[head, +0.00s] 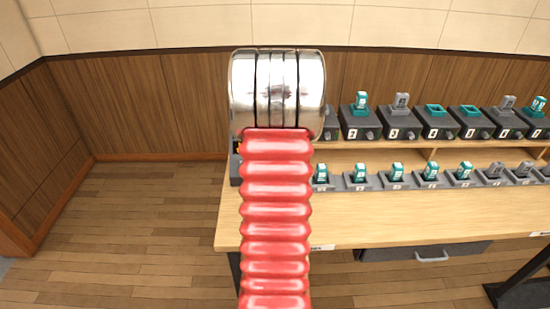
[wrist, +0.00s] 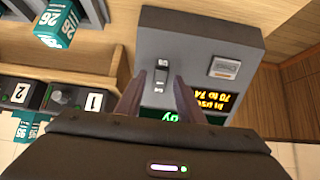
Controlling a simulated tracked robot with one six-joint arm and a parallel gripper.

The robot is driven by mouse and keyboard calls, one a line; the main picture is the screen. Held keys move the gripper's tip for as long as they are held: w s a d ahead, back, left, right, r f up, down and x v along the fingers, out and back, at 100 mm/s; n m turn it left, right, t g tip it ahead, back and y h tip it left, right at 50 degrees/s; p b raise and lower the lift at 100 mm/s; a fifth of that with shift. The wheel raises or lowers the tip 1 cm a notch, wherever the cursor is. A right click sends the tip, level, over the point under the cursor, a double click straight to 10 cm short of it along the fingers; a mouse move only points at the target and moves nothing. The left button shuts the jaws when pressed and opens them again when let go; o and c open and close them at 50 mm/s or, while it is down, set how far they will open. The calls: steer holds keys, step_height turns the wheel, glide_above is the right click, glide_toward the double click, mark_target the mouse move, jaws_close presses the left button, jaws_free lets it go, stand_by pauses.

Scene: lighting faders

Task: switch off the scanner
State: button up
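In the wrist view a grey box (wrist: 205,50), seen upside down, fits the scanner, though I read no such name on it. Its face has a small rocker-like switch (wrist: 161,76) with tiny marks above and below; its position is too small to tell. My gripper (wrist: 159,82) is open, with one finger on each side of the switch and nothing held. In the head view my arm hides the gripper and most of the box.
Numbered dark docks (wrist: 62,95) and teal handheld units (wrist: 58,25) are beside the box in the wrist view. In the head view, two rows of docks (head: 404,125) run rightward along the wooden bench (head: 350,233). The floor (head: 150,230) left of the bench is clear.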

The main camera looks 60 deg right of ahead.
steer(key=shift+w+d+f, duration=0.25)
steer(key=shift+d+f, duration=0.05)
steer(key=shift+f, duration=0.1)
steer(key=shift+s, duration=0.1)
steer(key=shift+c, duration=0.3)
jaws_close()
